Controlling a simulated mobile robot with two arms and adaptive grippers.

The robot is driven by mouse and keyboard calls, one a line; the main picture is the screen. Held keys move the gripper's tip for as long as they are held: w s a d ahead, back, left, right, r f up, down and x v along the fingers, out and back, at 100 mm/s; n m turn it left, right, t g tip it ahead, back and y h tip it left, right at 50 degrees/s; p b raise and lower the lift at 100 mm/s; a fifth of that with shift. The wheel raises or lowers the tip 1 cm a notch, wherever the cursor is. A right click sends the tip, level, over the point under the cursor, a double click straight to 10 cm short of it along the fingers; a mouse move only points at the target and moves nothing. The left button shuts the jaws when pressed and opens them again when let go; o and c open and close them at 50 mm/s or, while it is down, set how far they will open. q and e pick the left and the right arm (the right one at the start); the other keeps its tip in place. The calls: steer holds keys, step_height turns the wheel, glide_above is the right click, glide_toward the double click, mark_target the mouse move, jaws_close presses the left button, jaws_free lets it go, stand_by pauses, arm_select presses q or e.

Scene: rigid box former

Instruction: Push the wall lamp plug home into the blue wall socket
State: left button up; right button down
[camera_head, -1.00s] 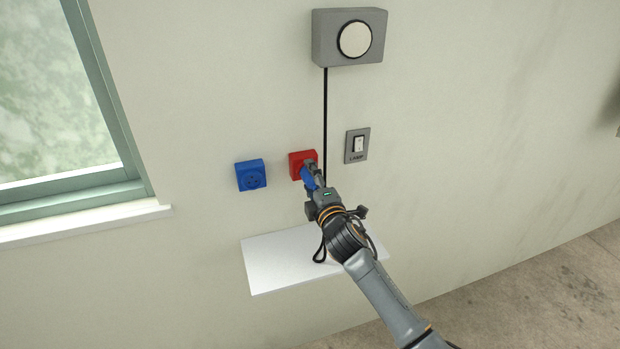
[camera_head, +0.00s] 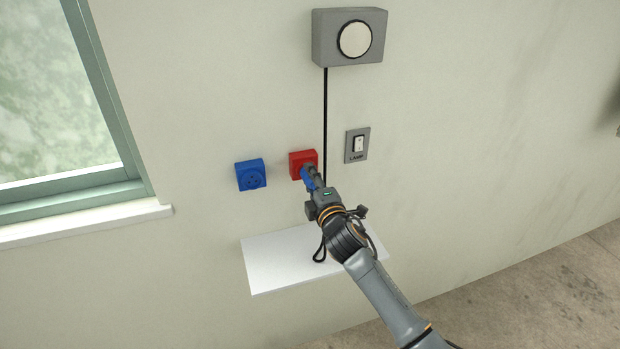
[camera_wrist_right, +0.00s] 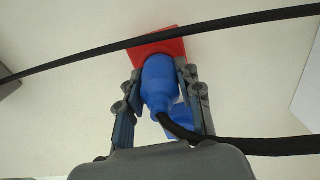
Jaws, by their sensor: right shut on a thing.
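The blue wall socket (camera_head: 251,175) is on the wall, left of a red wall socket (camera_head: 303,160); nothing is in it. The plug (camera_wrist_right: 159,83) is blue with a black cable, and it also shows at the gripper tip in the head view (camera_head: 306,178). My right gripper (camera_head: 313,180) is shut on the plug. The plug's front end is in front of the red socket (camera_wrist_right: 157,45) in the right wrist view; I cannot tell whether it touches or sits in it. My left gripper is not in view.
The grey wall lamp (camera_head: 322,40) is above, with a black cable (camera_head: 325,120) running down. A switch marked LAMP (camera_head: 357,146) is right of the sockets. A white shelf (camera_head: 268,268) juts out below. A window (camera_head: 60,110) is at the left.

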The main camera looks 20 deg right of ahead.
steer(key=shift+s, duration=0.1)
steer(key=shift+s+f, duration=0.1)
steer(key=shift+s, duration=0.1)
steer(key=shift+s+r+p, duration=0.2)
steer(key=shift+s+p, duration=0.25)
steer(key=shift+s, duration=0.25)
steer(key=shift+s+d+p, duration=0.1)
steer(key=shift+s+p, duration=0.6)
steer(key=shift+s, duration=1.3)
steer(key=shift+f, duration=0.1)
